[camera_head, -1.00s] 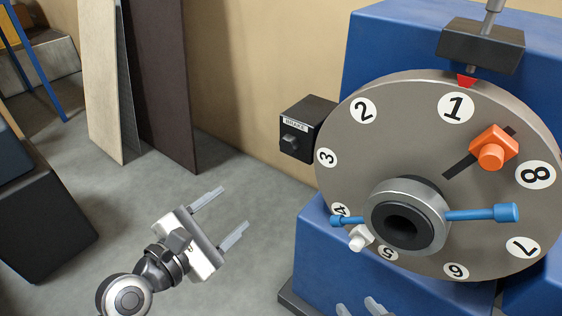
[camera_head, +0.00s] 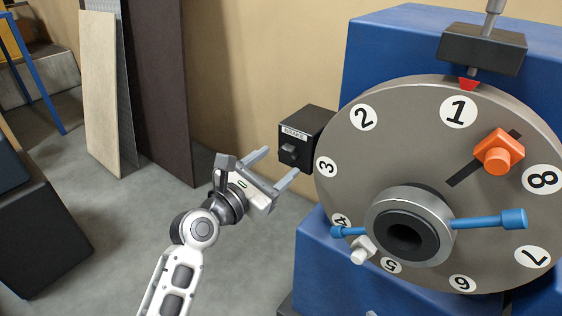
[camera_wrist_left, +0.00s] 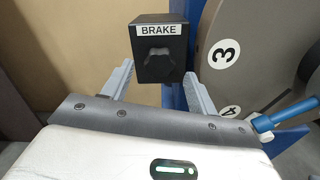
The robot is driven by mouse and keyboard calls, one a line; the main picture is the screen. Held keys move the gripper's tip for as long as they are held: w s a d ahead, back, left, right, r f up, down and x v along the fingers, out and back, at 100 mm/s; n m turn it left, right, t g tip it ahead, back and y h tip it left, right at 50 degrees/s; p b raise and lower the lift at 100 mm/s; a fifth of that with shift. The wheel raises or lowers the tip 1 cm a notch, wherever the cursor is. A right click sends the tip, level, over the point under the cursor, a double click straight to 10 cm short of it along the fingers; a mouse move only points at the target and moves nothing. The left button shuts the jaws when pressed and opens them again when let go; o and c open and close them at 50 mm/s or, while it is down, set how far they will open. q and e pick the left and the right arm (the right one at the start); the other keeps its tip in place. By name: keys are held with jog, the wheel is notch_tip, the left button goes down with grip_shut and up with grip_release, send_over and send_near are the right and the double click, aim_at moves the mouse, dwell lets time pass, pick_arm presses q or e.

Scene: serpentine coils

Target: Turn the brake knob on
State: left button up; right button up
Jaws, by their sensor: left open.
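The brake knob (camera_head: 289,152) is a small dark knob on the front of a black box (camera_head: 312,122) labelled BRAKE, left of the big numbered wheel. My left gripper (camera_head: 278,164) is open and empty, its fingers pointing toward the box from the lower left. In the left wrist view the knob (camera_wrist_left: 159,62) lies between the directions of the two fingers (camera_wrist_left: 159,72), ahead of them. The fingers appear apart from the knob; the exact gap is hard to tell. My right gripper does not show now.
The grey numbered wheel (camera_head: 400,125) carries an orange knob (camera_head: 498,152) and a blue rod handle (camera_head: 490,219) close to the right of the box. A blue machine body (camera_head: 400,40) stands behind it. Boards (camera_head: 160,90) lean on the wall at left. The floor between is clear.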

aim_at(288, 154)
pick_arm(q)
jog(key=shift+x, duration=1.35)
jog(key=c, duration=1)
